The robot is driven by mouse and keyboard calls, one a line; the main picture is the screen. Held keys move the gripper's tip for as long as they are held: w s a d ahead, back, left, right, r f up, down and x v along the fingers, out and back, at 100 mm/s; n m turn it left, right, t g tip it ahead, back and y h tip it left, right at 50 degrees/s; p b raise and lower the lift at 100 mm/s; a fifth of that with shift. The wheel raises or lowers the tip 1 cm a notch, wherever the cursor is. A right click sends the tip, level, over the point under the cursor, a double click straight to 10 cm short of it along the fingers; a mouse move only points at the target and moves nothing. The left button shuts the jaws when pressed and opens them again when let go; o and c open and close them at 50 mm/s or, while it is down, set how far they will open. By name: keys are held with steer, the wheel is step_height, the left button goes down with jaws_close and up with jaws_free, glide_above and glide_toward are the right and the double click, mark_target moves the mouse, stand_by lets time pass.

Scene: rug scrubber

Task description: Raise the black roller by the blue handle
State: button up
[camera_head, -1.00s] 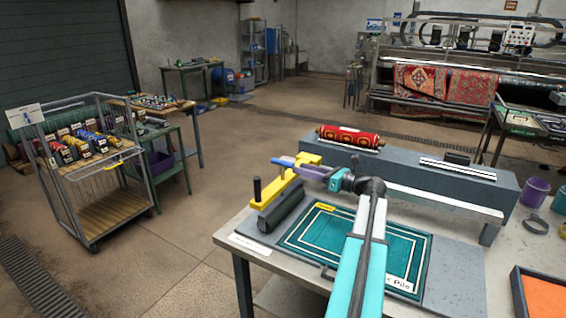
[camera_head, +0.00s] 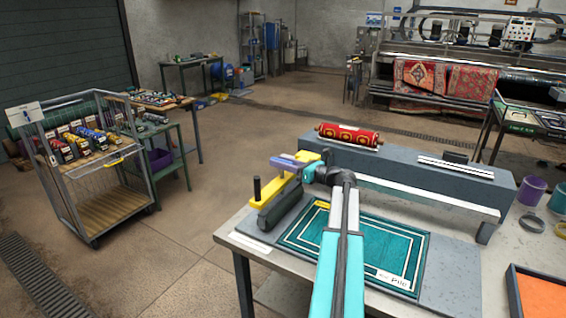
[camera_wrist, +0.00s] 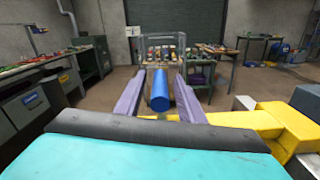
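The black roller (camera_head: 280,207) rests along the left edge of the bench, beside the green rug (camera_head: 350,250), under a yellow frame (camera_head: 275,186). The blue handle (camera_wrist: 160,92) shows in the wrist view as a cylinder between the two purple fingers of my gripper (camera_wrist: 160,78). Narrow gaps seem to show on both sides of it, so my gripper is open around the handle and not visibly clamped. In the head view my gripper (camera_head: 300,160) is at the top of the yellow frame, and its fingers largely hide the handle.
A black upright knob (camera_head: 257,189) stands at the frame's left end. A grey beam (camera_head: 420,185) behind the rug carries a red patterned roll (camera_head: 349,136). An orange tray (camera_head: 540,295) lies at the right. A wire cart (camera_head: 95,180) stands on the floor to the left.

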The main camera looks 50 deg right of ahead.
jaws_close()
steer(key=shift+d+r+p, duration=0.1)
steer(key=shift+r+p, duration=1.2)
steer(key=shift+r, duration=1.3)
jaws_free()
